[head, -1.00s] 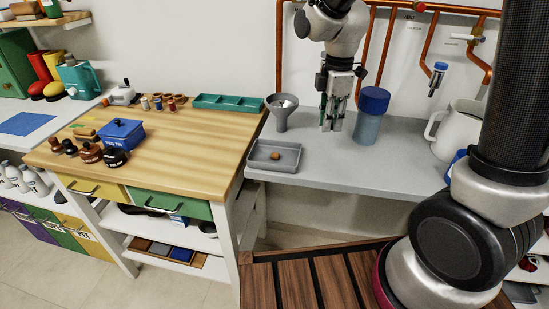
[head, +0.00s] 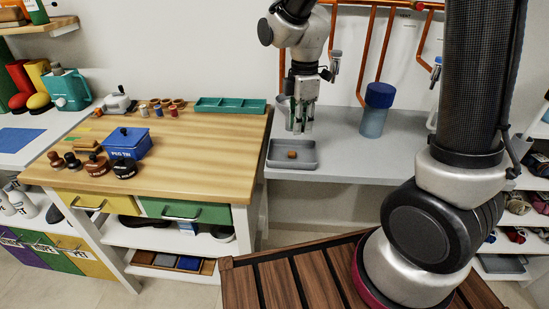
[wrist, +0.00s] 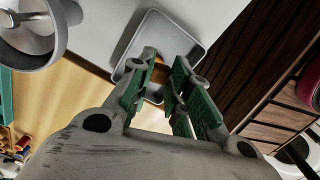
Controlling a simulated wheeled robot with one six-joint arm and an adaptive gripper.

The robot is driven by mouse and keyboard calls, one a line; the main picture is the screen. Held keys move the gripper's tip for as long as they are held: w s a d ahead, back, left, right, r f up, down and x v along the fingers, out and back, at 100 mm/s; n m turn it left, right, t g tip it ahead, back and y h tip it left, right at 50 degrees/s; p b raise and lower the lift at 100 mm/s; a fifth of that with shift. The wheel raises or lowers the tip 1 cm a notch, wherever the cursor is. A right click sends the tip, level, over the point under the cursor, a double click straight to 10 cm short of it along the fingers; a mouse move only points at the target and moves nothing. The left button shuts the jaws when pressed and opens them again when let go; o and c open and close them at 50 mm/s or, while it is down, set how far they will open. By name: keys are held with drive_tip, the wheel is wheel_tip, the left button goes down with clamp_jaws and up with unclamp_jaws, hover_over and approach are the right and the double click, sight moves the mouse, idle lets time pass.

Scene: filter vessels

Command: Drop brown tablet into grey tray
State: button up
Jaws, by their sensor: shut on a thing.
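The grey tray (head: 311,164) sits on the grey counter near its front left edge. It is shallow and has a small brown block (head: 292,154) inside, which looks like a brown tablet. My gripper (head: 301,129) points down above the back of the tray. In the wrist view, the green-padded fingers of my gripper (wrist: 172,65) reach over the tray (wrist: 193,32). A brown patch (wrist: 160,72) shows between the fingers; I cannot tell whether it is held or lies in the tray. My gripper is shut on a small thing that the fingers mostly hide.
A grey funnel (head: 283,112) stands just behind my gripper, partly hidden by it. A blue-capped jar (head: 375,118) stands to the right. The wooden bench (head: 200,140) with a blue box (head: 128,143) and a green tray (head: 230,104) is on the left.

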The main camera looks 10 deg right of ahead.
drive_tip(key=shift+a+f, duration=0.15)
drive_tip(key=shift+f, duration=0.2)
hover_over(298, 155)
drive_tip(key=shift+s+a+f, duration=0.1)
drive_tip(key=shift+f, duration=2.45)
drive_tip(key=o, duration=0.8)
drive_tip(key=shift+c, duration=0.2)
wheel_tip(298, 155, up, 12)
drive_tip(key=shift+r, duration=0.1)
